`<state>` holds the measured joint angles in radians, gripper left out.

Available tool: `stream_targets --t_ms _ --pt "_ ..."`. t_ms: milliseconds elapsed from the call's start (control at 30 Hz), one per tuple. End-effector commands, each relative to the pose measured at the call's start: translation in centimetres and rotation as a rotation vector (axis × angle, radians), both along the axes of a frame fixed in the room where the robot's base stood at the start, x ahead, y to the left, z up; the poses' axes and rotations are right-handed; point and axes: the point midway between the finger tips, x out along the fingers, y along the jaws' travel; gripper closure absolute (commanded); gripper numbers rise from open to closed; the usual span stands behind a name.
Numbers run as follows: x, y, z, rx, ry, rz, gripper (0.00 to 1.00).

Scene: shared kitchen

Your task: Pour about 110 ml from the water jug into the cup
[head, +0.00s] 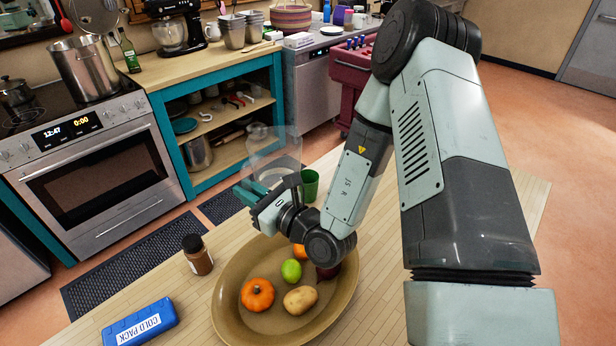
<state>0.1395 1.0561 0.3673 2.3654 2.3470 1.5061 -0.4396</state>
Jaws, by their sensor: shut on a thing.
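The water jug (274,152) is clear and see-through, in the middle of the head view. My gripper (262,193) is shut on it at its lower part, and the exact grip is hard to see through the clear wall. The jug looks about upright, and its water level cannot be made out. A green cup (310,186) stands on the table just right of the jug and gripper. My wrist hides part of the cup's lower side, and its inside is not clear.
On the wooden table (190,316) a large oval platter (230,318) holds fruit and vegetables below my wrist. A brown-filled jar (198,258) and a blue cold pack (140,322) stand to the left. Bare table lies between jar and platter.

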Motion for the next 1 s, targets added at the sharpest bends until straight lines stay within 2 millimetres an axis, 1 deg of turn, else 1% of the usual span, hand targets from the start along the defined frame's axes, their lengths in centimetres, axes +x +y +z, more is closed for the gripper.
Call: stream_targets --t_ms 33,200,467,600,800,1000 --pt "-0.5 0.5 0.0 0.001 -0.001 0.007 1.00" --pt "-2.0 1.6 0.0 0.002 -0.001 0.018 1.00" --pt "-1.8 1.5 -2.6 0.002 -0.001 0.016 1.00" --pt "-1.8 1.4 -4.6 0.000 0.000 0.015 1.00" --pt "-1.8 1.4 -6.9 0.001 -0.002 0.016 1.00" --pt "-1.8 1.4 -7.6 0.001 -0.003 0.015 1.00"
